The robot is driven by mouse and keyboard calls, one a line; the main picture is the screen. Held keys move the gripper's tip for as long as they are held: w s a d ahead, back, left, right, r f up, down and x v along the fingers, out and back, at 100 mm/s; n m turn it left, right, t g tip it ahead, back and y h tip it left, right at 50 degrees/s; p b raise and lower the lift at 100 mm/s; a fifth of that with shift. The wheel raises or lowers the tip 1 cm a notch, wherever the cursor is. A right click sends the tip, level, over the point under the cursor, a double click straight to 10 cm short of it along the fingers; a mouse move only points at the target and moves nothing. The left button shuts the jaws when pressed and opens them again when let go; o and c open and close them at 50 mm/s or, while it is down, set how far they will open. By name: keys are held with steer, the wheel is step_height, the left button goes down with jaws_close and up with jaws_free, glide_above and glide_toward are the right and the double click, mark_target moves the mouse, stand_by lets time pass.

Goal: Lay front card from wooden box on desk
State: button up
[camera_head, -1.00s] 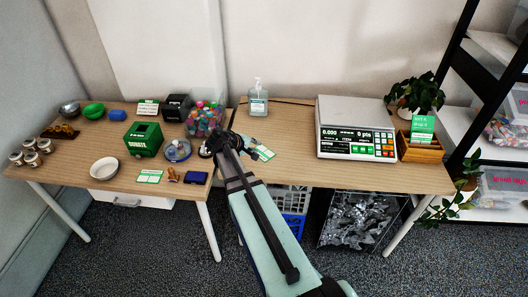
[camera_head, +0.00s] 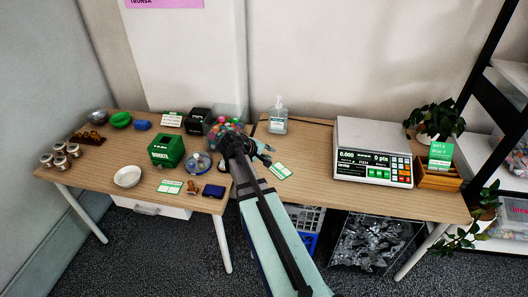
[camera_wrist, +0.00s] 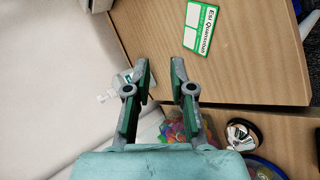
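The wooden box (camera_head: 437,181) stands at the right end of the desk (camera_head: 310,140), just right of the scale. A green card (camera_head: 441,154) stands upright in it; whether others stand behind it I cannot tell. My gripper (camera_head: 268,153) is over the left part of this desk, far left of the wooden box. In the wrist view its two fingers (camera_wrist: 162,68) are apart with nothing between them.
The scale (camera_head: 373,150) stands between my gripper and the wooden box. A sanitizer bottle (camera_head: 278,118) is behind my gripper. The left table holds a green donation box (camera_head: 166,151), a candy container (camera_head: 222,127) and several small items. A plant (camera_head: 432,118) is behind the wooden box.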

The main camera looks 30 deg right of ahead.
steer(key=s+a+f+m+g+y, duration=0.1)
steer(key=s+a+f+y, duration=0.1)
steer(key=s+a+f, duration=0.5)
steer(key=s+a+f+g+y, duration=0.1)
steer(key=s+a+f+y, duration=0.3)
steer(key=f, duration=0.5)
steer(key=s+a+f+m+g+y, duration=0.1)
steer(key=s+a+f, duration=0.4)
steer(key=a+f, duration=0.3)
steer(key=s+a+f+g+y, duration=0.1)
steer(key=s+a+f, duration=0.2)
steer(key=s, duration=0.6)
steer(key=s+a+f+g+y, duration=0.1)
steer(key=s+a+f, duration=0.3)
steer(key=s, duration=0.5)
steer(key=s+a+f+g, duration=0.3)
steer(key=s+f, duration=0.3)
steer(key=s, duration=0.2)
steer(key=shift+s+a+y, duration=0.4)
steer(key=shift+a, duration=0.3)
